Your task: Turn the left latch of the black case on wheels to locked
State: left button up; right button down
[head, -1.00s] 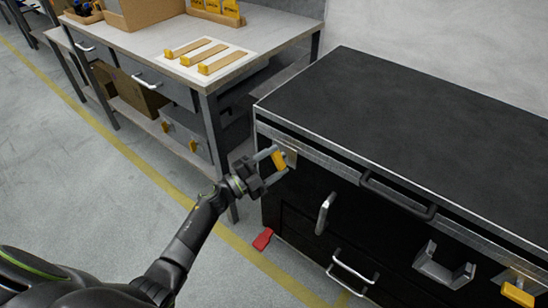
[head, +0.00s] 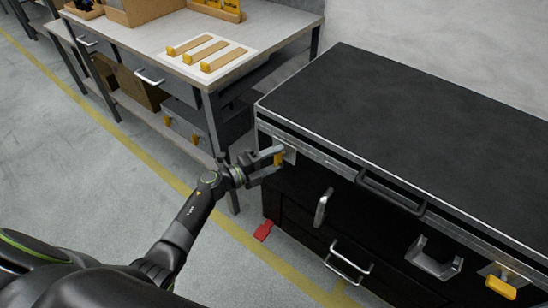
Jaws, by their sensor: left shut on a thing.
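The black case on wheels (head: 420,120) stands at the right, its lid down and its front facing me. Its left latch (head: 279,158) is a yellow handle on a metal plate near the case's left front corner. My left gripper (head: 274,161) is shut on this yellow handle, and its fingers hide part of it. The handle looks close to upright, though its exact angle is hard to tell. The right latch (head: 500,287) is a yellow handle at the lower right, with nothing touching it. My right gripper is not in view.
A black carry handle (head: 390,192), a grey lever (head: 323,207) and a metal bracket (head: 434,257) stick out of the case front. A red pedal (head: 263,230) is near the floor. A workbench (head: 270,32) with yellow-tipped strips stands to the left. Floor in front is free.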

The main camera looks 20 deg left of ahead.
pick_arm(q)
jog(key=shift+f, duration=0.1)
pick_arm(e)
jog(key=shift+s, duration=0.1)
pick_arm(q)
jog(key=o, duration=1)
jog(key=v, duration=1.7)
jog(key=shift+a+b, duration=0.2)
jog(key=shift+b, duration=0.1)
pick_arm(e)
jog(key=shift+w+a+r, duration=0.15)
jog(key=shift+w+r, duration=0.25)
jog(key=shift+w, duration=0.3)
pick_arm(q)
jog(key=shift+s, duration=0.1)
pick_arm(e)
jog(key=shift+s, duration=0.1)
